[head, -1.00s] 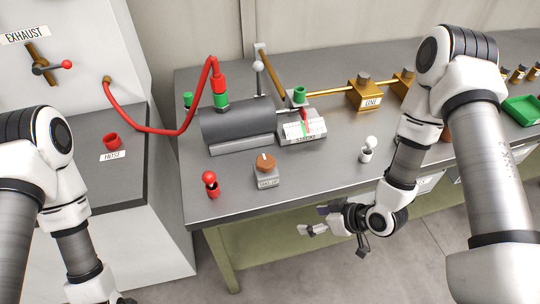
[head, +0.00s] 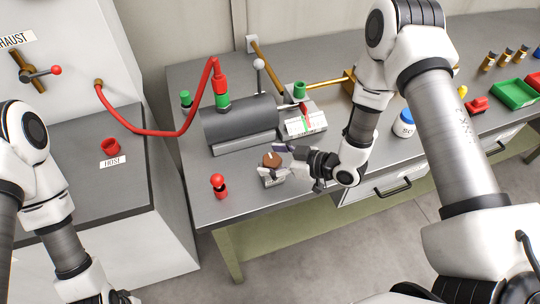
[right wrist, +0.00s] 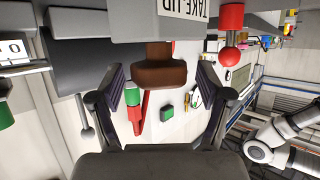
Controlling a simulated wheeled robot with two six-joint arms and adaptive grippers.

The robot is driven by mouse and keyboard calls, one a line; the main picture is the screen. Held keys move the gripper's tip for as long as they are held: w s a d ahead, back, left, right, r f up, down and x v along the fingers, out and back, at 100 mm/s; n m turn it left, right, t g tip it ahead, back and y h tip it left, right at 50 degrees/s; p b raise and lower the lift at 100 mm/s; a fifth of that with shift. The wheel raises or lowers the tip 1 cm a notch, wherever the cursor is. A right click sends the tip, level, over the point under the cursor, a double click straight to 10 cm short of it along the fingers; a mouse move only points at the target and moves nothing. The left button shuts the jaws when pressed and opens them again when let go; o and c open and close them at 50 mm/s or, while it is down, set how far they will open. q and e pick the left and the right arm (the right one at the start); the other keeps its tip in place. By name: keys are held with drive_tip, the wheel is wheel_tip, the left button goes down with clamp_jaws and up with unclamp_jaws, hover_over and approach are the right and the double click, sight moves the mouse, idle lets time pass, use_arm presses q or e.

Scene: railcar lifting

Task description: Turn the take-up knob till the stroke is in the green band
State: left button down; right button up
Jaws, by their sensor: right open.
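The brown take-up knob (head: 272,159) sits on its small grey block near the table's front edge. My right gripper (head: 270,161) is open with its fingers on either side of the knob. In the right wrist view the knob (right wrist: 160,68) stands between the two spread fingers, with a gap at each side, and the TAKE UP label (right wrist: 183,7) shows upside down. The stroke gauge (head: 304,124) with a red pointer (head: 305,112) is behind, right of the grey cylinder (head: 240,122). I cannot tell where the pointer stands against the green band. My left gripper (head: 120,297) is barely in view at the bottom edge.
A red-topped peg (head: 218,184) stands left of the knob block. A red hose (head: 160,134) runs from the left cabinet to the cylinder. A white jar with a blue lid (head: 404,123) and a green tray (head: 515,93) are at right.

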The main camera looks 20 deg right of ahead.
drive_tip(key=shift+w+a+f, duration=0.1)
drive_tip(key=shift+w+a, duration=0.1)
drive_tip(key=shift+a, duration=0.05)
drive_tip(key=shift+s+d, duration=0.15)
drive_tip(key=shift+d, duration=0.1)
drive_tip(key=c, duration=1.2)
drive_tip(key=shift+o, duration=0.2)
drive_tip(key=shift+n, duration=0.3)
